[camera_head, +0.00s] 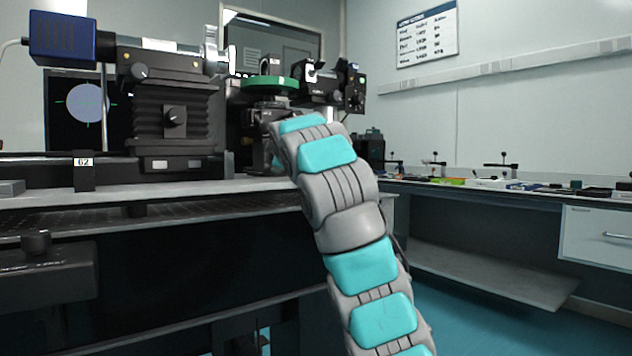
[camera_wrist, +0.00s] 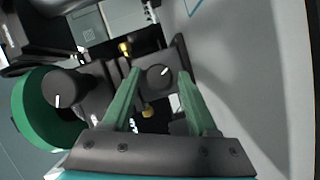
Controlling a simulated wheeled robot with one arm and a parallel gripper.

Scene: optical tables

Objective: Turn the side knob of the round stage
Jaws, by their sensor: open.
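The round stage shows as a green disc (camera_head: 268,84) on a dark mount in the head view. It also shows at the left of the wrist view as a green ring (camera_wrist: 30,112). A large black knob (camera_wrist: 62,88) with a white mark stands by that ring. A smaller dark knob (camera_wrist: 158,77) with a white mark appears between the fingertips of my gripper (camera_wrist: 160,72). My gripper's green fingers are apart, with a gap on both sides of this knob. I cannot tell how deep the knob sits between them. My arm hides the gripper in the head view.
More black optics (camera_head: 330,85) stand close right of the disc. Brass-coloured parts (camera_wrist: 147,110) lie near the fingers. Floor (camera_head: 465,310) is clear at right.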

